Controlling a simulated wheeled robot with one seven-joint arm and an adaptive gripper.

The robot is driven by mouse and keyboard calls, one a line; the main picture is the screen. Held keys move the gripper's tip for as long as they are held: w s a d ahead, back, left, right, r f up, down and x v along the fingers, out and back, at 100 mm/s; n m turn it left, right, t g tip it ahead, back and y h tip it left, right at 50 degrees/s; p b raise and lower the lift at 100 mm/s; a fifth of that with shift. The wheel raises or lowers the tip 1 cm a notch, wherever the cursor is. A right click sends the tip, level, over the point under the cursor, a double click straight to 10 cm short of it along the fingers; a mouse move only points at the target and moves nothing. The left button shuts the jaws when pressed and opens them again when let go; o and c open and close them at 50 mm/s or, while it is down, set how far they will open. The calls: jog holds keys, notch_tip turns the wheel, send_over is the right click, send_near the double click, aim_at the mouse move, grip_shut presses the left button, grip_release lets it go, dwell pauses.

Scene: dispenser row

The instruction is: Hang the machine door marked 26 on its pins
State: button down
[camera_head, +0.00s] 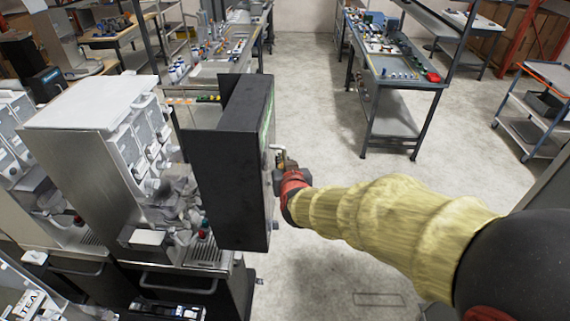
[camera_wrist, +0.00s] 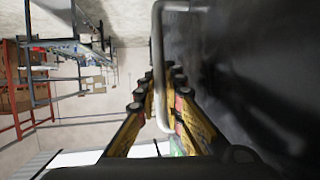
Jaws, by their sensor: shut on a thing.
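The machine door (camera_head: 222,165) is a dark, upright, box-like panel in the middle of the head view; I see no number on it. It stands in front of the open face of a steel dispenser machine (camera_head: 80,170) with a pale top. My gripper (camera_head: 280,168) is shut on the door's grey bar handle (camera_head: 277,150). In the wrist view, the gripper's yellow fingers (camera_wrist: 160,105) lie on either side of the handle (camera_wrist: 158,50), beside the door's dark face (camera_wrist: 250,70). The pins are not visible, and I cannot tell whether the door touches them.
Another similar machine (camera_head: 15,150) stands at the left. A workbench with bottles (camera_head: 205,70) is behind the door. The floor (camera_head: 320,130) between is clear.

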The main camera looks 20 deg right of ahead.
jog(key=shift+w+a+r, duration=0.15)
jog(key=shift+w+r, duration=0.1)
jog(key=shift+w, duration=0.2)
jog(key=shift+w+a+r+p, duration=0.1)
jog(key=shift+w+a+p, duration=0.05)
jog(key=shift+a+p, duration=0.3)
jog(key=shift+w+a+p, duration=0.15)
jog(key=shift+a+p, duration=0.2)
jog(key=shift+a, duration=0.2)
jog(key=w+a+p, duration=0.3)
jog(key=a, duration=0.5)
jog(key=w+a+p, duration=0.2)
jog(key=w+a, duration=0.1)
jog(key=a, duration=0.5)
jog(key=shift+a+p, duration=0.25)
jog(key=shift+p, duration=0.15)
jog(key=shift+s, duration=0.15)
dwell(0.6)
jog(key=shift+f+b, duration=0.55)
jog(key=shift+f, duration=0.6)
dwell(0.6)
jog(key=shift+a, duration=0.3)
dwell(0.5)
